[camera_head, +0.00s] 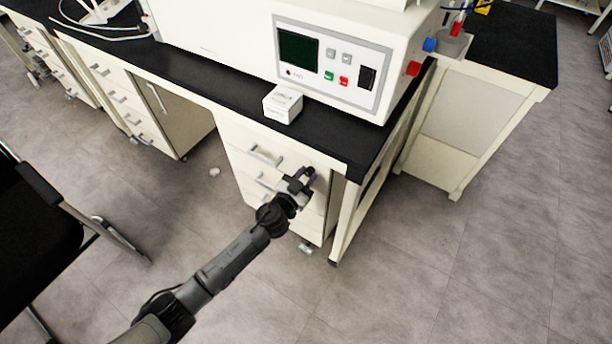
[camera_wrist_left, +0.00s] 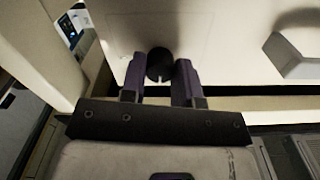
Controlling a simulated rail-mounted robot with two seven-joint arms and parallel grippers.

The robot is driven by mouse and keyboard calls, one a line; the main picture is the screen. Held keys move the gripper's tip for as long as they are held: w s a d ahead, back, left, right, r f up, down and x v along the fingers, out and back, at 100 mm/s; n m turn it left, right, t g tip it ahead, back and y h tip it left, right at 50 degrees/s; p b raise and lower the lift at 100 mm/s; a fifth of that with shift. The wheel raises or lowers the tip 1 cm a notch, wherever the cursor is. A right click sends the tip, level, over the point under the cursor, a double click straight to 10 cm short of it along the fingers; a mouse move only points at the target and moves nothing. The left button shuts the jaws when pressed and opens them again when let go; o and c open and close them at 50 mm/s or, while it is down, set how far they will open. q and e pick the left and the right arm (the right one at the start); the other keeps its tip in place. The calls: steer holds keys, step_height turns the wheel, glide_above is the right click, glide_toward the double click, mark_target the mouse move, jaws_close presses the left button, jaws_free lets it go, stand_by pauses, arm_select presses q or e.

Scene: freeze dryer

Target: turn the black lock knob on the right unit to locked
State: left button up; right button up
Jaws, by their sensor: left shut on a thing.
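The black lock knob (camera_wrist_left: 159,64) is a small round dark knob on the cream front of the right drawer unit (camera_head: 245,152). A small pale mark shows at its lower edge in the left wrist view. My left gripper (camera_head: 304,178) is at the upper right of that unit's front. In the left wrist view its two purple-grey fingers (camera_wrist_left: 160,82) stand on either side of the knob, shut on it. The head view does not show the knob clearly behind the gripper. My right gripper is in neither view.
A drawer handle (camera_wrist_left: 294,55) juts out beside the knob. The black bench top (camera_head: 330,143) overhangs the unit, with a white box (camera_head: 283,104) and the freeze dryer (camera_head: 225,38) on it. A black chair (camera_head: 40,235) stands at the left. Floor in front is clear.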

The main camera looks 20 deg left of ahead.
arm_select(q)
steer(key=shift+m, duration=0.4)
steer(key=m, duration=0.2)
steer(key=shift+m+p, duration=0.3)
steer(key=shift+m, duration=0.1)
steer(key=m, duration=0.5)
steer(key=shift+m+p, duration=0.3)
steer(key=m, duration=0.3)
steer(key=shift+m, duration=0.3)
steer(key=m, duration=0.3)
steer(key=shift+m, duration=1.2)
